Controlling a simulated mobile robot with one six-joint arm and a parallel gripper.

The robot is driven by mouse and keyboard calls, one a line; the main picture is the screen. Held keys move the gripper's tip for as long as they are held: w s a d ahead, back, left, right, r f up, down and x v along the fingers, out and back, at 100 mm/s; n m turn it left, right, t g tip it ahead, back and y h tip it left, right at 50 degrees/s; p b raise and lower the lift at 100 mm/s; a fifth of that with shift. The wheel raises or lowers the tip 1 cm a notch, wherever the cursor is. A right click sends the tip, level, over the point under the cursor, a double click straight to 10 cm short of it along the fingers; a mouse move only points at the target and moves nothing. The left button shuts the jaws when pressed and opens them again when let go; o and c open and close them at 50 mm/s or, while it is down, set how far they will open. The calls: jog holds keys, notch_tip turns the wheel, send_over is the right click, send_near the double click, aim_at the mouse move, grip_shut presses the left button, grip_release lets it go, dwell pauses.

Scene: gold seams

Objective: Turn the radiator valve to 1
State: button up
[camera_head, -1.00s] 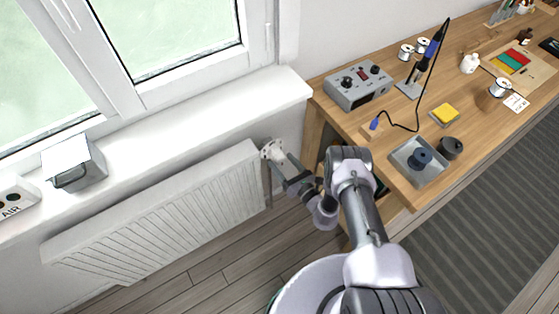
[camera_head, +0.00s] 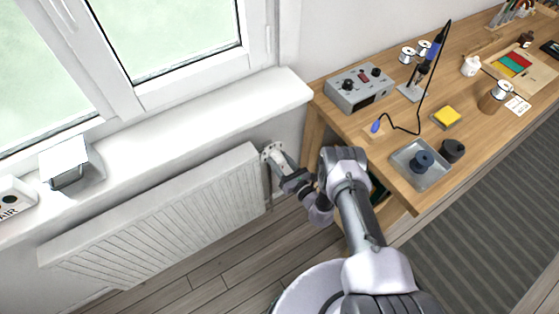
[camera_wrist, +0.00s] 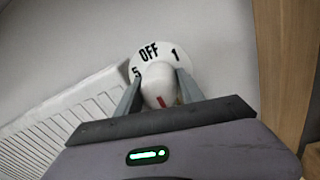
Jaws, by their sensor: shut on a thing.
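The radiator valve (camera_wrist: 157,72) is a white knob on a round white dial plate. In the wrist view, black "OFF" and "1" show at the plate's top and "5" at its left; the rest of the scale is hidden. A red mark (camera_wrist: 161,101) sits on the knob's near side, and I cannot tell which number it lines up with. My gripper (camera_wrist: 159,88) is shut on the knob, with one grey finger on each side. In the head view the valve's plate (camera_head: 267,148) shows at the radiator's right end, with my gripper (camera_head: 280,160) against it.
The white radiator (camera_head: 170,215) lies under the window sill (camera_head: 180,125). A wooden workbench (camera_head: 400,120) stands close to the right of the valve, with a grey soldering unit (camera_head: 357,92) and tray (camera_head: 420,170). A grey box (camera_head: 70,167) sits on the sill.

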jog(key=shift+n, duration=0.4)
jog(key=n, duration=0.4)
jog(key=shift+n, duration=0.4)
jog(key=n, duration=0.6)
jog(key=shift+s+a+h, duration=0.1)
jog(key=shift+h, duration=0.3)
jog(key=n+p, duration=0.1)
jog(key=n, duration=0.5)
jog(key=n+p, duration=0.1)
jog(key=n, duration=0.4)
jog(key=shift+n+p, duration=0.3)
jog(key=o, duration=1.4)
jog(key=shift+c, duration=0.2)
